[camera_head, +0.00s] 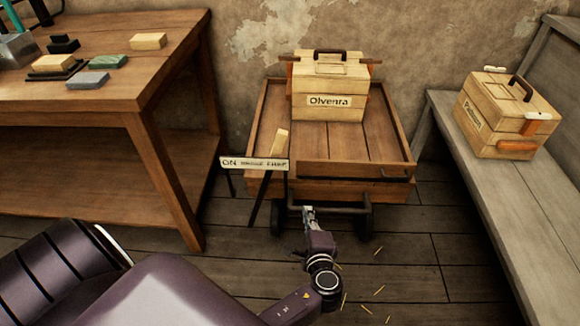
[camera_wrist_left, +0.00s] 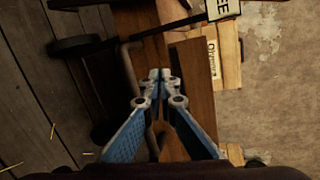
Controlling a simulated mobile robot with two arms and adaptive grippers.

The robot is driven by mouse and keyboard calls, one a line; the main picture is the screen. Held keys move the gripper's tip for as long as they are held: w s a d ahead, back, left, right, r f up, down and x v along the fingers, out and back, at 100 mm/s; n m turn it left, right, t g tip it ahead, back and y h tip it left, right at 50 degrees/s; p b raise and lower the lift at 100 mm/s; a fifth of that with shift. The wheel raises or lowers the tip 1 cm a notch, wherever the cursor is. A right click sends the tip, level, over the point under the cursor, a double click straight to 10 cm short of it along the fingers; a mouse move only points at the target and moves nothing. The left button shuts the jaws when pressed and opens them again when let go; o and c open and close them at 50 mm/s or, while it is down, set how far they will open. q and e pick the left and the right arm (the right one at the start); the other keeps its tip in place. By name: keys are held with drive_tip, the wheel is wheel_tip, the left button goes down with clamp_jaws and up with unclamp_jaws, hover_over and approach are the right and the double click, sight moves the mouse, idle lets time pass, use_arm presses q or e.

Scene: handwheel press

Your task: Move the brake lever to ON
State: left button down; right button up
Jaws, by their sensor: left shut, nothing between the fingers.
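The brake lever (camera_head: 278,146) has a pale wooden handle on a dark slanted shaft. It leans right, at the FREE end of a label plate (camera_head: 241,162) with ON at its left end. Part of the plate, with the letters EE, shows at the top of the left wrist view (camera_wrist_left: 222,8). My left gripper (camera_head: 308,212) is shut and empty, low in front of the cart, to the right of and below the lever handle, apart from it. Its closed fingertips show in the left wrist view (camera_wrist_left: 159,76). My right gripper is not in view.
The wooden cart (camera_head: 350,190) carries a crate labelled Olvenra (camera_head: 328,107). A workbench (camera_head: 110,95) with blocks stands left, and a grey bench (camera_head: 470,130) with another crate (camera_head: 503,113) stands right. The plank floor before the cart has scattered straw-like bits.

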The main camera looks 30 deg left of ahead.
use_arm(q)
wheel_tip(320, 180, up, 12)
drive_tip(key=w+t+y+b, duration=0.1)
drive_tip(key=y, duration=0.2)
drive_tip(key=shift+w+a+f+n+t+y+b, duration=0.2)
drive_tip(key=shift+w+n+t+y+b, duration=0.1)
drive_tip(key=shift+t+b, duration=0.1)
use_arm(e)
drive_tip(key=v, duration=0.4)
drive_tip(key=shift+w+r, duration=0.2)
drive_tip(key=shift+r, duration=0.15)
use_arm(q)
drive_tip(key=w+a+r, duration=0.1)
drive_tip(key=w+a, duration=0.4)
drive_tip(key=a, duration=0.5)
drive_tip(key=shift+a+r, duration=0.2)
drive_tip(key=shift+r, duration=0.1)
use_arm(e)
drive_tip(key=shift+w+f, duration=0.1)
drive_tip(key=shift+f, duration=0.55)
